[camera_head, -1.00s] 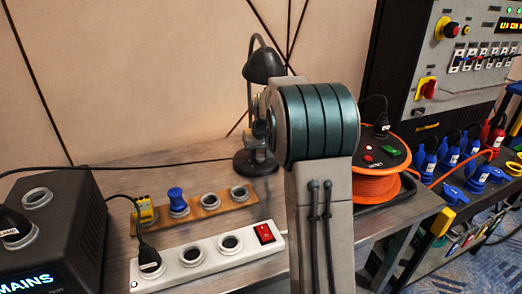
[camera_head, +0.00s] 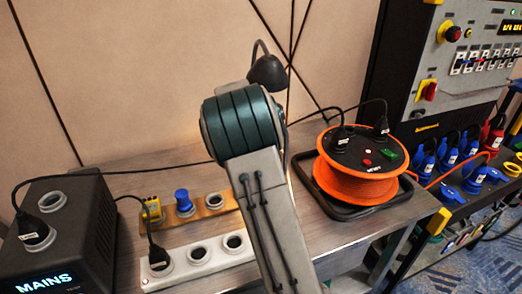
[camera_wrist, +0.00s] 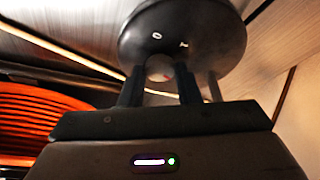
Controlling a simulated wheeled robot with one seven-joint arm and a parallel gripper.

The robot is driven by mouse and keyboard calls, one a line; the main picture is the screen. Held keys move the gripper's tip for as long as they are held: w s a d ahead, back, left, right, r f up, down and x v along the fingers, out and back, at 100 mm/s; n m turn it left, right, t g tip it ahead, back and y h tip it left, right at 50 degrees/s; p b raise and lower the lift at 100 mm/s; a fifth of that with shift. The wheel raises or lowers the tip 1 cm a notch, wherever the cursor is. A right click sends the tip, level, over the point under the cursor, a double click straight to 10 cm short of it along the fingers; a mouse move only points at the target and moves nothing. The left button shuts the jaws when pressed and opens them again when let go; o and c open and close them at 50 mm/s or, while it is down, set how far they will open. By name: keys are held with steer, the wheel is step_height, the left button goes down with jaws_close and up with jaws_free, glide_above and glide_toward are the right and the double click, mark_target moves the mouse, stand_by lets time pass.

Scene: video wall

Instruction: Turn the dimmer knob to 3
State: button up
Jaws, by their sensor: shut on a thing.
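The dark desk lamp (camera_head: 268,70) stands at the back of the bench, and my arm hides its base in the head view. In the wrist view the lamp's round dark base (camera_wrist: 222,32) is at the top, with small pale marks on it, one like a 0. Which number the red mark points to cannot be read.
The orange cable reel (camera_head: 358,185) stands on a black tray right of my arm. A white power strip (camera_head: 215,258), a wooden socket rail (camera_head: 213,203) and the black MAINS box (camera_head: 85,225) are at the left. Cables cross the bench. A switch cabinet (camera_head: 440,85) stands at the right.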

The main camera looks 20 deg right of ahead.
steer(key=m+p, duration=0.1)
steer(key=m+g, duration=0.1)
steer(key=m, duration=0.1)
steer(key=m+p, duration=0.1)
steer(key=shift+w+r+g+h+p, duration=0.2)
steer(key=shift+w+g+h+p, duration=0.1)
steer(key=shift+g+p, duration=0.1)
steer(key=shift+w+f+m+g+p, duration=0.1)
steer(key=shift+m+g+p, duration=0.35)
steer(key=shift+m, duration=0.65)
steer(key=shift+m+g+p, duration=0.25)
steer(key=shift+m+p, duration=0.35)
steer(key=shift+m, duration=0.5)
steer(key=o, duration=1)
steer(key=shift+f, duration=0.1)
steer(key=p+v, duration=0.1)
steer(key=v, duration=1.3)
steer(key=shift+d, duration=0.15)
